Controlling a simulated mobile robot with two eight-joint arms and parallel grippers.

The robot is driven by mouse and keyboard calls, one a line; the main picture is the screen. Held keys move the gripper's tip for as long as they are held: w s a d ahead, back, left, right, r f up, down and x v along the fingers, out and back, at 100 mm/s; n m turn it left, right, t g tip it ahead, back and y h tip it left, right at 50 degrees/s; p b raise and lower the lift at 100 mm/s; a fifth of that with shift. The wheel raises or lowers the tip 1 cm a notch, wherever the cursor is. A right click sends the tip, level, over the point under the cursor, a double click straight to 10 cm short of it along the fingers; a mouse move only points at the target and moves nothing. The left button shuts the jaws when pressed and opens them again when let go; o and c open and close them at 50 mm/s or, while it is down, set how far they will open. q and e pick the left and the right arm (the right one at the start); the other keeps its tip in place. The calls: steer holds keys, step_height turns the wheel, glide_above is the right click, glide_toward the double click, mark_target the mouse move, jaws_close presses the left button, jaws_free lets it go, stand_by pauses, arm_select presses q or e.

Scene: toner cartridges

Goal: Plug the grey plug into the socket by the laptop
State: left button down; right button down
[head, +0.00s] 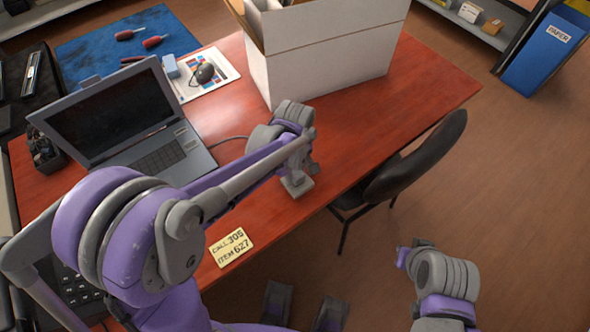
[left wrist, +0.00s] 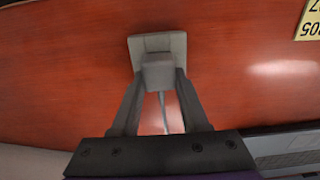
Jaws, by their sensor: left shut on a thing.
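The grey plug (left wrist: 158,76) is between the two fingers of my left gripper (left wrist: 158,80), which is shut on it. A thin cable runs from the plug back between the fingers. The square grey socket (left wrist: 157,42) lies on the red table right behind the plug in the left wrist view. The plug overlaps the socket's lower part; I cannot tell whether they touch. In the head view my left gripper (head: 304,168) is just above the socket (head: 296,187), and the plug is mostly hidden. The open laptop (head: 160,153) stands to the left. My right gripper (head: 402,257) is small, off the table.
A white box (head: 325,58) stands on the red table (head: 420,90) behind my left gripper. A yellow note (head: 231,247) lies near the front edge. A black chair (head: 415,160) is at the right edge.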

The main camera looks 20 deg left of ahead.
arm_select(q)
steer(key=shift+f, duration=0.25)
steer(key=shift+c, duration=1.7)
jaws_free()
steer(key=shift+r, duration=0.1)
step_height(320, 180, up, 11)
steer(key=shift+f+p, duration=0.1)
steer(key=shift+p, duration=0.45)
steer(key=s+a+r+m+t+p, duration=0.1)
steer(key=s+a+m+t+p, duration=0.1)
steer(key=s+m, duration=0.3)
steer(key=s+a+r+m+t+p, duration=0.1)
steer(key=s+a+m+t+p, duration=0.1)
steer(key=s+m, duration=0.3)
steer(key=s+a+t, duration=0.1)
steer(key=s, duration=0.3)
steer(key=shift+s+a+p, duration=0.3)
steer(key=shift+s+a, duration=0.05)
steer(key=shift+a, duration=0.05)
